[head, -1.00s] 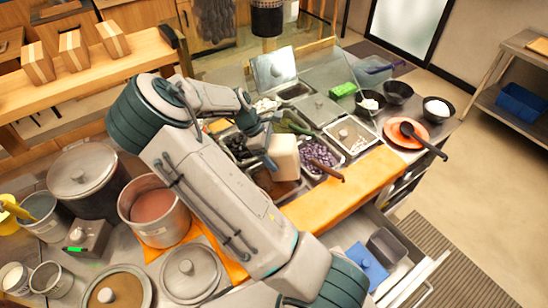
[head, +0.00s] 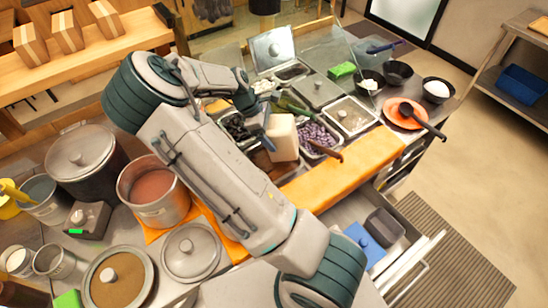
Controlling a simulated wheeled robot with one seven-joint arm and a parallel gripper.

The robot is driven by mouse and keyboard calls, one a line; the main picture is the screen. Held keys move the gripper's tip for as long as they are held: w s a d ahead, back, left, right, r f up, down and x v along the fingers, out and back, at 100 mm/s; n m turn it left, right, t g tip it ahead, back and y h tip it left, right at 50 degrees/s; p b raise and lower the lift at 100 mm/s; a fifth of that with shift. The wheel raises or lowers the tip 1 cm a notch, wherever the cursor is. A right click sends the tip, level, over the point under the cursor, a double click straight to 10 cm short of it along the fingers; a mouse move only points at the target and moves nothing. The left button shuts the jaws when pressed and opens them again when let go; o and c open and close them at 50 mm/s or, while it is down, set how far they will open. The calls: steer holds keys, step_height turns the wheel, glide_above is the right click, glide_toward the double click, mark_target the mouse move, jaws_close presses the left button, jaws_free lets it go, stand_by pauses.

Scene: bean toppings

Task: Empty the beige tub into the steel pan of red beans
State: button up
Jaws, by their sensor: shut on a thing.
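The beige tub (head: 284,138) is a pale block shape above the row of steel pans at the counter. My gripper (head: 266,137) is shut on its left side. I see no opening or contents in the tub and cannot tell which way its mouth faces. A steel pan with reddish-brown contents (head: 262,161) shows partly below and left of the tub; my arm and the tub hide much of it. To the right, a steel pan of purple beans (head: 319,134) has a brown-handled utensil lying across it. I cannot tell for certain which pan holds the red beans.
A pan of dark contents (head: 235,127) lies left of the tub. A lidded pan (head: 351,115) and an orange plate with a black ladle (head: 405,113) are to the right. An orange board (head: 345,165) runs along the front, above an open drawer (head: 400,255). A large pot (head: 153,190) stands left.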

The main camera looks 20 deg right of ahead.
stand_by(0.3)
steer(key=shift+g+h, duration=0.5)
steer(key=shift+h, duration=0.3)
stand_by(0.3)
